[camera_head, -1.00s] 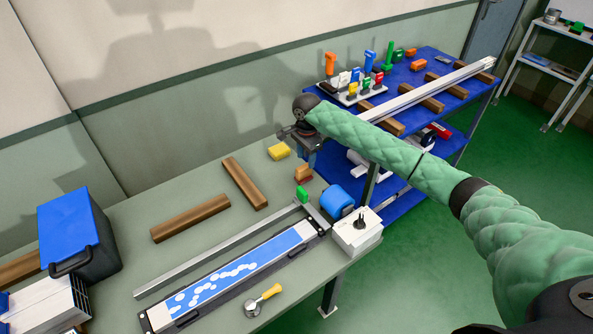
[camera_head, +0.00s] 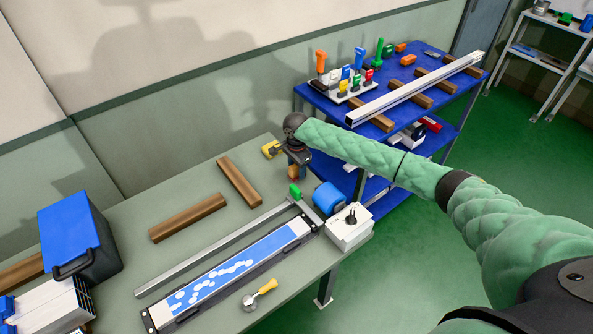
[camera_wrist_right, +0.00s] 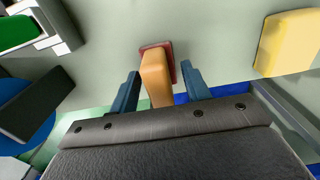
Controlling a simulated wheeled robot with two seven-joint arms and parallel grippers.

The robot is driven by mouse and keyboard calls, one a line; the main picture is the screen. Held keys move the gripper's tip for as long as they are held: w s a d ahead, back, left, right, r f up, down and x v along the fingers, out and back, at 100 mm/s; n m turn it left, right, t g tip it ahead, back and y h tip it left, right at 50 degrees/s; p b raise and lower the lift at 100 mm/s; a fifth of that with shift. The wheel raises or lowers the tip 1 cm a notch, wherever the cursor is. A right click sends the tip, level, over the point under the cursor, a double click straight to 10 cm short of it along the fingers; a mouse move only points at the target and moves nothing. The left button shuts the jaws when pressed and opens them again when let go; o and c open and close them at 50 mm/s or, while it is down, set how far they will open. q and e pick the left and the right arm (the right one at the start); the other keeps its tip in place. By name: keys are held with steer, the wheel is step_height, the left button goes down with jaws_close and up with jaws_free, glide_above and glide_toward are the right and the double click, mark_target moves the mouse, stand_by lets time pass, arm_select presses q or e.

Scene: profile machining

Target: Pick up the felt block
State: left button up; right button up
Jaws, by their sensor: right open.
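The felt block, with an orange-tan body and a dark red base, stands on the grey-green bench (camera_head: 135,215). It shows in the right wrist view (camera_wrist_right: 156,76), and in the head view (camera_head: 293,174) it is partly hidden below my right gripper (camera_head: 297,158). In the right wrist view my right gripper (camera_wrist_right: 160,88) is open, with one dark blue finger on each side of the block's upright body. My left gripper is not in view.
A yellow block (camera_head: 271,149) lies close to the gripper. A blue cylinder (camera_head: 331,197) and a white box with a black knob (camera_head: 349,226) stand at the bench edge. A metal profile (camera_head: 215,246) with a green piece (camera_head: 295,191) lies in front.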

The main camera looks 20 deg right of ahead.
jaws_close()
steer(key=shift+r, duration=0.1)
